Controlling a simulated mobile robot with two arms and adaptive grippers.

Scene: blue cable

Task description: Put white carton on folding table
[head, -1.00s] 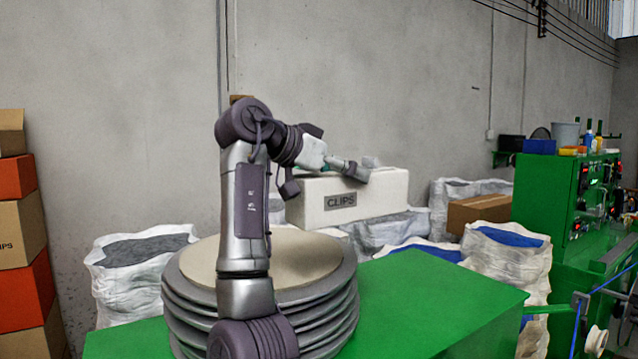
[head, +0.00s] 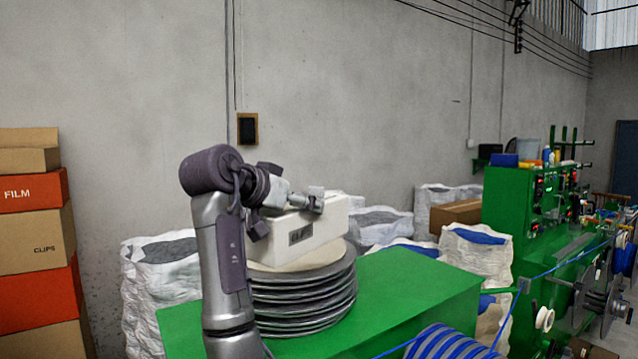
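The white carton (head: 325,232), with a dark label on its near side, shows in the head view over the round stack of discs. I cannot tell whether it touches the top disc. My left gripper (head: 316,200) is at the carton's top edge. Its fingertips are small and partly hidden, but the carton has moved along with it, so it is shut on the carton. My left arm hides the carton's left end. My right gripper is not in view. I see no folding table.
The grey disc stack (head: 305,300) stands on a green surface (head: 420,285), clear to its right. White sacks (head: 160,295) stand behind. Stacked boxes (head: 38,235) are at the left, a green machine (head: 515,215) at the right. A blue spool (head: 450,343) is at the bottom.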

